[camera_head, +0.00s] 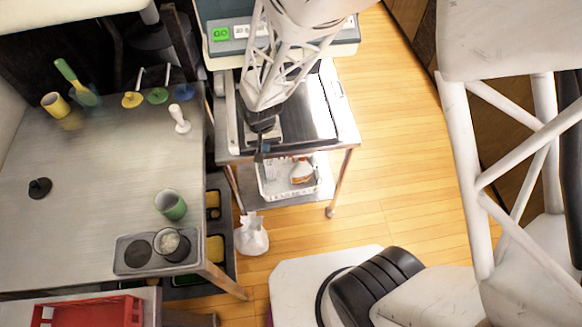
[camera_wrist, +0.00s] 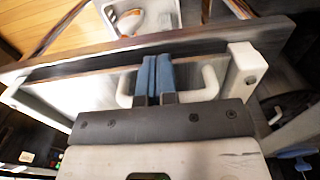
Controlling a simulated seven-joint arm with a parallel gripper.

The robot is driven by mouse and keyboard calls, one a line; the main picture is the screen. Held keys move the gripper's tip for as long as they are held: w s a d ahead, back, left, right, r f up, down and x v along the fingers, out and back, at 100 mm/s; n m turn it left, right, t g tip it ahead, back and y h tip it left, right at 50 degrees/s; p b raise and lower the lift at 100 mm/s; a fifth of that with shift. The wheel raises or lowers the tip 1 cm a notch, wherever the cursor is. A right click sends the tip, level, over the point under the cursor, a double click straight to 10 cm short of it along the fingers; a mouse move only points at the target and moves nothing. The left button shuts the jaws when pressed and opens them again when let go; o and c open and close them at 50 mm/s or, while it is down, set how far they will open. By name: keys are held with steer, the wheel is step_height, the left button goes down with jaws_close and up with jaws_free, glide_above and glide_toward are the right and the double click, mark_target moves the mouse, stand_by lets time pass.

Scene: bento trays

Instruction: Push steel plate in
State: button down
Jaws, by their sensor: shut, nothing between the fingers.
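The steel plate (camera_head: 312,108) lies flat on the small cart below the machine, with my arm over its left part. In the wrist view a pale flat panel (camera_wrist: 72,98), which appears to be the plate or its surround, carries a light U-shaped handle (camera_wrist: 210,82). My gripper (camera_head: 261,155) is at the cart's front edge. In the wrist view its blue fingers (camera_wrist: 155,76) are together and empty, overlapping the middle of the handle. I cannot tell whether they touch the handle or the panel.
A white basket (camera_head: 285,190) sits on the cart's lower shelf. A steel table (camera_head: 95,190) on the left holds cups, colored tools and a burner (camera_head: 137,254). A white bag (camera_head: 251,236) is below the cart. The wooden floor (camera_head: 400,150) to the right is clear.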

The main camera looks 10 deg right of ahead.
steer(key=shift+w+r, duration=0.15)
steer(key=shift+w, duration=0.35)
steer(key=shift+s, duration=0.1)
steer(key=s, duration=0.7)
steer(key=shift+s, duration=0.15)
stand_by(0.5)
stand_by(0.3)
step_height(320, 180, up, 7)
stand_by(1.1)
stand_by(0.4)
